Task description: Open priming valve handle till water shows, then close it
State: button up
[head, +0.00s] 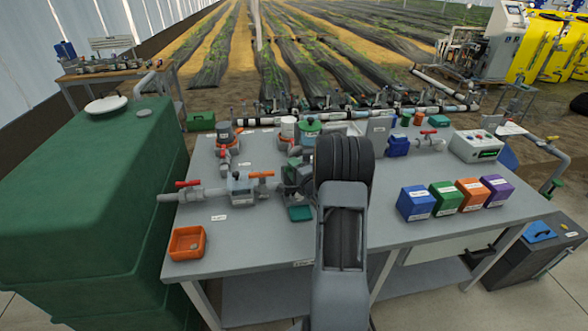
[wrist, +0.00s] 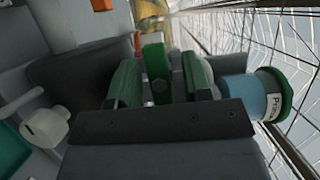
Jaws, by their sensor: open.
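In the wrist view a green upright handle (wrist: 154,62), which looks like the priming valve handle, stands between the two green-padded fingers of my gripper (wrist: 160,80). The gripper is open, with a finger on each side of the handle; I cannot tell whether either touches it. To the right is a clear bluish cylinder (wrist: 240,95) with a green end and a partly readable label beginning "Pri". No water can be made out in it.
The grey bench (head: 250,255) carries a red-handled valve (head: 188,184), an orange-handled valve (head: 261,174) and an orange tray (head: 187,243). Blue (head: 416,203), green, orange and purple boxes stand right of my arm. A green tank (head: 90,200) flanks the bench on the left.

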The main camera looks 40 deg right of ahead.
grip_shut()
